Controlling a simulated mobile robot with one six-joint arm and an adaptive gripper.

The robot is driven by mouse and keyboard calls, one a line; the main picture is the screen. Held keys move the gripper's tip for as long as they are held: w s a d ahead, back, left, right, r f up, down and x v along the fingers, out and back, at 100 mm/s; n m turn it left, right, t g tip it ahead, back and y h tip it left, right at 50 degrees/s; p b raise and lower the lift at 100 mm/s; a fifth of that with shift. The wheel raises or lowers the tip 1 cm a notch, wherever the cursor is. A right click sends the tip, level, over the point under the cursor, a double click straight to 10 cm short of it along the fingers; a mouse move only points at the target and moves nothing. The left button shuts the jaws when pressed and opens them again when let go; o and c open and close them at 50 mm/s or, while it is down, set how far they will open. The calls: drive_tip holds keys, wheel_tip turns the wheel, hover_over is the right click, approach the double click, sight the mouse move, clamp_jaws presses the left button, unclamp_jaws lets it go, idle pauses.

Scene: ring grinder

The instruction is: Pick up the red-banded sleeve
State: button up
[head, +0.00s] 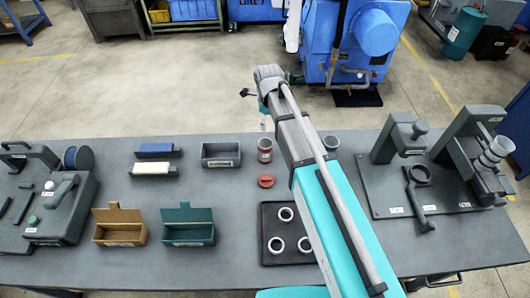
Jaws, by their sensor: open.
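A grey cylindrical sleeve (265,150) with what looks like a reddish band stands upright on the grey workbench (200,275), left of my arm. My gripper (256,106) is open and small in the head view. It shows above and slightly left of the sleeve in the picture, beyond the bench's far edge as drawn, and is apart from the sleeve. Its height over the bench cannot be told. Nothing is seen between its fingers.
A red piece (266,181) lies just in front of the sleeve. A dark tray (270,210) holds several pale rings, partly hidden by my arm. Another cylinder (331,143) stands right of my arm. A grey bin (221,154) is left; fixtures (450,160) stand right.

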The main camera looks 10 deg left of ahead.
drive_tip(key=b, duration=0.9)
approach(266, 145)
drive_tip(key=s, duration=0.1)
drive_tip(key=s+f, duration=0.1)
drive_tip(key=d, duration=0.1)
drive_tip(key=shift+s+f, duration=0.25)
drive_tip(key=shift+s, duration=0.15)
drive_tip(key=shift+f, duration=0.15)
drive_tip(key=f+b, duration=0.2)
drive_tip(key=f, duration=0.1)
drive_tip(key=shift+w+a+b, duration=0.1)
drive_tip(key=shift+a+b, duration=0.2)
drive_tip(key=shift+b, duration=0.1)
drive_tip(key=shift+f+b, duration=0.95)
drive_tip(key=shift+b, duration=0.05)
drive_tip(key=c, duration=1.1)
